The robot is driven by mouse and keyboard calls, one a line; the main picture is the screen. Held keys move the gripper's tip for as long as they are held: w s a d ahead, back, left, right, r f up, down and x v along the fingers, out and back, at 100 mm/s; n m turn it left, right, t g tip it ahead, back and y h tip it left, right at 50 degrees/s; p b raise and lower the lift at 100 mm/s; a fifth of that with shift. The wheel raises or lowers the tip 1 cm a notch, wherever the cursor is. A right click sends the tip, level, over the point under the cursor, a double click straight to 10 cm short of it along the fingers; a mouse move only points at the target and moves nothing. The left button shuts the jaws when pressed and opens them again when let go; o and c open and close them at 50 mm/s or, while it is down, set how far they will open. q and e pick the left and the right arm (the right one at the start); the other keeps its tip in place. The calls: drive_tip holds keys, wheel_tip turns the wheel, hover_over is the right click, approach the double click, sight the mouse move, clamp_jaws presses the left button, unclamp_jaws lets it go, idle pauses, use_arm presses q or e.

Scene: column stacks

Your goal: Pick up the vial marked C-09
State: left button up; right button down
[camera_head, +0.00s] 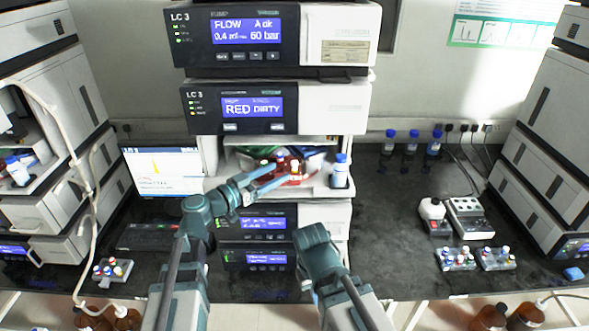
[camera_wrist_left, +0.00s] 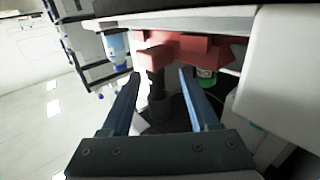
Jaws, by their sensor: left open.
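My left gripper (camera_head: 277,173) is open and reaches into the lit bay in the middle instrument stack. The left wrist view shows its two blue fingers (camera_wrist_left: 160,78) apart with nothing held between them. Ahead of them is a red block-like part (camera_wrist_left: 190,48), which also shows in the bay in the head view (camera_head: 283,163). A small bright white and orange item (camera_head: 296,169) is close to the fingertips. No label reading C-09 is legible, so I cannot tell which vial it is. My right arm is folded low in front, and its gripper does not show.
A blue-capped bottle (camera_head: 340,171) stands at the bay's right side. Vial racks stand on the bench at left (camera_head: 112,270) and right (camera_head: 457,259), (camera_head: 496,259). The dark bench right of the stack has free room.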

sight(292, 165)
use_arm(q)
drive_tip(key=shift+w+d, duration=0.15)
drive_tip(key=shift+d, duration=0.05)
drive_tip(key=x, duration=0.5)
drive_tip(key=shift+d+r, duration=0.1)
drive_tip(key=shift+c, duration=0.2)
clamp_jaws()
